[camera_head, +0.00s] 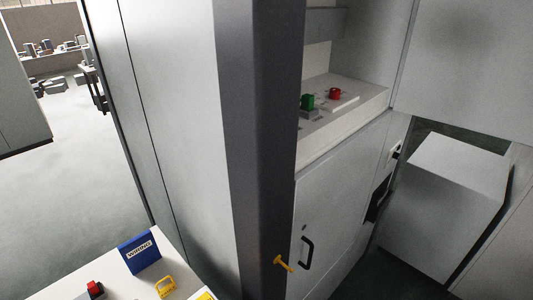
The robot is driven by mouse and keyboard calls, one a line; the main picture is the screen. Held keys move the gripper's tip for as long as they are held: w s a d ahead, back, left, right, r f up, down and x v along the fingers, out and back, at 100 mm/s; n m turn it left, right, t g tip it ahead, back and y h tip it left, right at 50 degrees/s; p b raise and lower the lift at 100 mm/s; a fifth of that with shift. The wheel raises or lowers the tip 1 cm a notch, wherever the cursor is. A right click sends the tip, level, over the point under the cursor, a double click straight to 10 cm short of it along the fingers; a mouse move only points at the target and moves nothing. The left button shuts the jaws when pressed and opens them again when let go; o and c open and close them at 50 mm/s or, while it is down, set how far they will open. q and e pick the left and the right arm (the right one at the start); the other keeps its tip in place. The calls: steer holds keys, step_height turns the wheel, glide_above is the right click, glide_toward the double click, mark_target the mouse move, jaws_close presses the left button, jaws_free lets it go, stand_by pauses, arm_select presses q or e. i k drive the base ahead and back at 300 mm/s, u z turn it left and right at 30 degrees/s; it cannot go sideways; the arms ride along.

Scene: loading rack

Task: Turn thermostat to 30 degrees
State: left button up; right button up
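I cannot make out a thermostat with a readable dial or number in the head view. A small pale fitting with a dark part (395,153) is on the side of the grey cabinet, too small to identify. Neither of my grippers is in view.
A dark post (262,130) stands upright in front of me. Right of it, a grey cabinet (335,215) has a black handle and a recess holding a green button (307,102) and a red button (334,94). A yellow handle-like part (283,263) shows low. A white table (188,268) bears a blue box (140,252).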

mark_target(335, 92)
steer(key=u, duration=1.5)
steer(key=k, duration=1)
steer(key=z, duration=1)
steer(key=i, duration=0.5)
